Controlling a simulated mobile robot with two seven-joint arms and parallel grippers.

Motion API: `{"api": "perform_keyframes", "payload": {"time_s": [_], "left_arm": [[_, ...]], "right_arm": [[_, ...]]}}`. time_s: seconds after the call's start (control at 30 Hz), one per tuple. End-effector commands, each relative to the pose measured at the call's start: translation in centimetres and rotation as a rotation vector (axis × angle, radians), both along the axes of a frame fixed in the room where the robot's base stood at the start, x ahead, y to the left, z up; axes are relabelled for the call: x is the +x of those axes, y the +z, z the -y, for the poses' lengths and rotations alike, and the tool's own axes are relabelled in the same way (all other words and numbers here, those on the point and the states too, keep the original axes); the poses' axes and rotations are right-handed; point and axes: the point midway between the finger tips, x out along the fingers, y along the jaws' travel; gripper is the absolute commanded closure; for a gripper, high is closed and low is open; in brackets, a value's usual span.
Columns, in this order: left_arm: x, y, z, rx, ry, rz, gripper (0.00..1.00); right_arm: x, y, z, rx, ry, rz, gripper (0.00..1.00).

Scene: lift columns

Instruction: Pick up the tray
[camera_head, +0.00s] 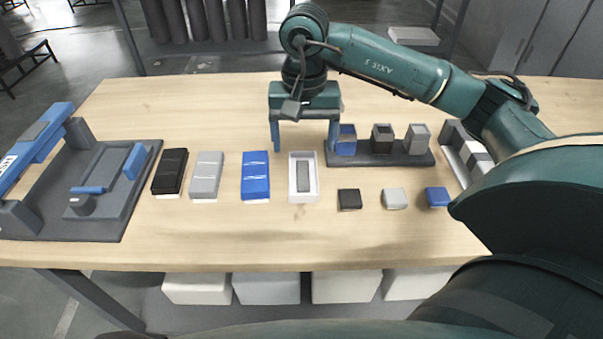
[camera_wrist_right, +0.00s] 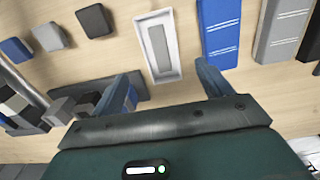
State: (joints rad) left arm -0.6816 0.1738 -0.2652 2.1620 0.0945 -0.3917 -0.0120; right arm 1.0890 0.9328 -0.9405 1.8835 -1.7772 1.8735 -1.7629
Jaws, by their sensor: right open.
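A small white tray (camera_head: 303,198) with a grey block (camera_head: 303,176) in it lies on the wooden table (camera_head: 240,235), near the middle of a row of blocks. It also shows in the right wrist view (camera_wrist_right: 167,76), close ahead of the jaws. My right gripper (camera_head: 305,147) is open, pointing down with its two blue fingers apart. It is just behind the tray's far end and roughly in line with it. In the right wrist view the tray's near end lies between the fingers (camera_wrist_right: 168,85). No contact shows. My left gripper is not in view.
Blue (camera_head: 255,175), light grey (camera_head: 206,175) and black (camera_head: 170,172) blocks lie left of the tray. Small black, grey and blue pieces lie to its right. A dark rack (camera_head: 385,160) with small blocks stands beside the right finger. A grey fixture (camera_head: 120,215) fills the table's left end.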

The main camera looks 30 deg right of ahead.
Motion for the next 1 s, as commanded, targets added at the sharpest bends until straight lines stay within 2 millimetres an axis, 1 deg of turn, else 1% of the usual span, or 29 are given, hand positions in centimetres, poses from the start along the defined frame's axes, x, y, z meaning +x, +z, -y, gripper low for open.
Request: {"api": "perform_keyframes", "payload": {"time_s": [0.03,0.1,0.27,0.37,0.5,0.6,0.7,0.87,1.0], "left_arm": [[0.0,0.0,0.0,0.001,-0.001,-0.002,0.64],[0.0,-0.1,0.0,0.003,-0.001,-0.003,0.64],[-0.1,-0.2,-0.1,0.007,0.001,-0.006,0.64],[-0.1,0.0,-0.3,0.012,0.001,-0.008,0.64],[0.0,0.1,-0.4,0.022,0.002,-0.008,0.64],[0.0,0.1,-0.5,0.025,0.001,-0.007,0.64],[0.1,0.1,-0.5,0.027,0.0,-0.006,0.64],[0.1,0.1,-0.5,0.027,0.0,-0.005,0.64],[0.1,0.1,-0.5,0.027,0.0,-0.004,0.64]], "right_arm": [[0.0,-0.8,0.0,-0.001,-0.001,-0.003,0.22],[0.0,-1.6,0.0,0.001,-0.001,-0.002,0.22],[0.0,-2.5,0.0,0.001,-0.001,0.0,0.22],[-0.1,-3.8,0.0,0.001,-0.001,-0.004,0.22],[-0.1,-6.0,0.0,0.002,-0.002,-0.003,0.22],[0.0,-7.0,0.0,0.002,-0.001,-0.002,0.22],[0.0,-7.4,-0.1,0.002,0.0,0.0,0.22],[0.0,-7.4,-0.1,0.003,0.0,0.001,0.22],[0.0,-7.4,-0.1,0.003,0.0,0.001,0.32]]}}
